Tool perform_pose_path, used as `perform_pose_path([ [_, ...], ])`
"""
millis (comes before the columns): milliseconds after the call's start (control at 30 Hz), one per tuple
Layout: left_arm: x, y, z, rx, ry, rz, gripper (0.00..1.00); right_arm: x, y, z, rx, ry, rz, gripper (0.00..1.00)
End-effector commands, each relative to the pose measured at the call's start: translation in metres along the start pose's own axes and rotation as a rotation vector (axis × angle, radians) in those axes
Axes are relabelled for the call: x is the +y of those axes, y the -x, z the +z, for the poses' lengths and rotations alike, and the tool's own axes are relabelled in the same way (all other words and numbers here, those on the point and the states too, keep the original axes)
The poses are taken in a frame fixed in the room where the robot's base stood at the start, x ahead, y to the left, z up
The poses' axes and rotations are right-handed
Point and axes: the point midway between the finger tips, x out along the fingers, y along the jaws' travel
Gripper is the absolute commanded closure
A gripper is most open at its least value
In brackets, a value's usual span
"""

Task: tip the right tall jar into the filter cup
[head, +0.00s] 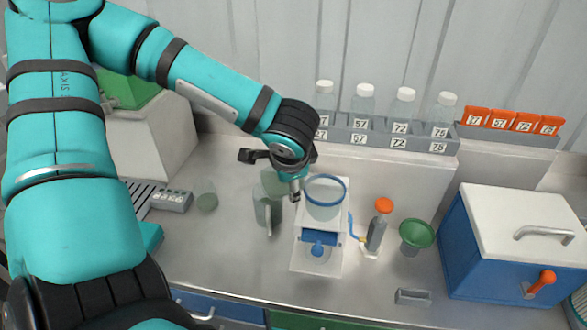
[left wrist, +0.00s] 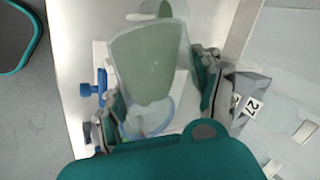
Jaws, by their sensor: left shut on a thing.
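A clear tall jar with pale green content (head: 262,210) is just left of the filter cup in the head view. My left gripper (head: 290,185) is beside it, shut on the jar. In the left wrist view the jar (left wrist: 150,65) sits between the two fingers of the gripper (left wrist: 162,100), with green content inside. The filter cup (head: 325,205) is clear with a blue rim and stands on a white stand (head: 302,262). Its rim shows partly behind the jar in the wrist view (left wrist: 135,130). The jar's exact tilt is hard to tell. My right gripper is not in view.
A small jar with green content (head: 206,200) stands to the left. An orange-capped bottle (head: 377,230) and a green funnel (head: 416,234) are to the right. A grey rack of capped bottles (head: 380,130) lines the back. A blue box with a white lid (head: 470,245) stands far right.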

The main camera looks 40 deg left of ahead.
Motion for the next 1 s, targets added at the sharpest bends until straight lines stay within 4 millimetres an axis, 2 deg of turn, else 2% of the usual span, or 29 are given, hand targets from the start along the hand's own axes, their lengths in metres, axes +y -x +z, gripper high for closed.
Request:
perform_pose_path([
  [267, -0.0003, 0.0001, -0.0001, -0.005, -0.003, -0.001, 0.70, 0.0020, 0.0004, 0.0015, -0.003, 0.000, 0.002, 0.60],
  [633, -0.0012, 0.0018, -0.0006, -0.141, -0.082, -0.034, 0.70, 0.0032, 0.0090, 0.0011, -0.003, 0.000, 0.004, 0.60],
  [1000, -0.0010, 0.0016, -0.0006, -0.152, -0.087, -0.036, 0.70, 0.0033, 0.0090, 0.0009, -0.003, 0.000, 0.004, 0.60],
])
